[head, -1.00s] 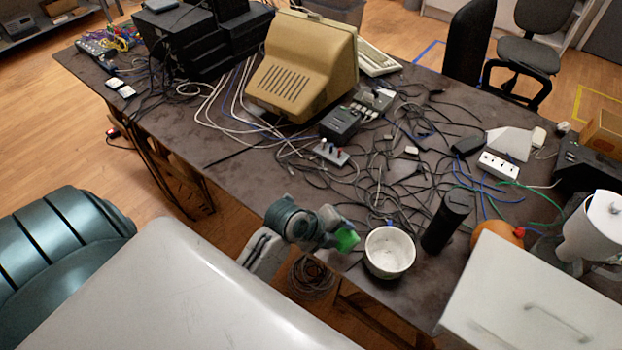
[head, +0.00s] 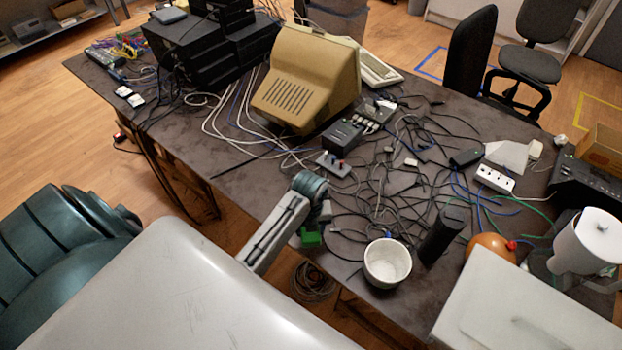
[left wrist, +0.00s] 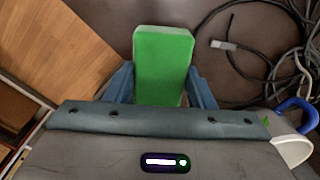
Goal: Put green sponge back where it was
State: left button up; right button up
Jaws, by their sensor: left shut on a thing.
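The green sponge (left wrist: 163,58) is a bright green block between the two fingers of my left gripper (left wrist: 162,88) in the left wrist view. The gripper is shut on it. In the head view the sponge (head: 310,238) shows only in part, low beside my left gripper (head: 312,226), whose wrist hides the rest. It is at the near edge of the dark table (head: 240,182), left of a white bowl (head: 387,263). I cannot tell whether the sponge touches the table. My right gripper does not show.
A black cylinder (head: 443,235) stands right of the bowl, with an orange round object (head: 491,248) beyond it. Tangled black cables (head: 385,195) cover the table's middle. A beige monitor (head: 305,78) stands farther back. Bare tabletop lies left of my gripper.

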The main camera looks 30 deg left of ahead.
pick_arm(q)
jog(key=w+a, duration=0.1)
jog(key=w, duration=0.1)
jog(key=w+a+p, duration=0.1)
jog(key=shift+w+a+f, duration=0.1)
jog(key=shift+w, duration=0.25)
jog(key=shift+w+a+f, duration=0.1)
jog(key=shift+w+a, duration=0.05)
jog(key=shift+w, duration=0.05)
notch_tip(320, 180, down, 2)
jog(key=shift+f+p, duration=0.25)
jog(key=shift+p, duration=0.5)
jog(key=shift+f, duration=0.35)
jog(key=shift+s+f, duration=0.1)
jog(key=shift+s, duration=0.05)
jog(key=o, duration=0.9)
jog(key=shift+f, duration=0.1)
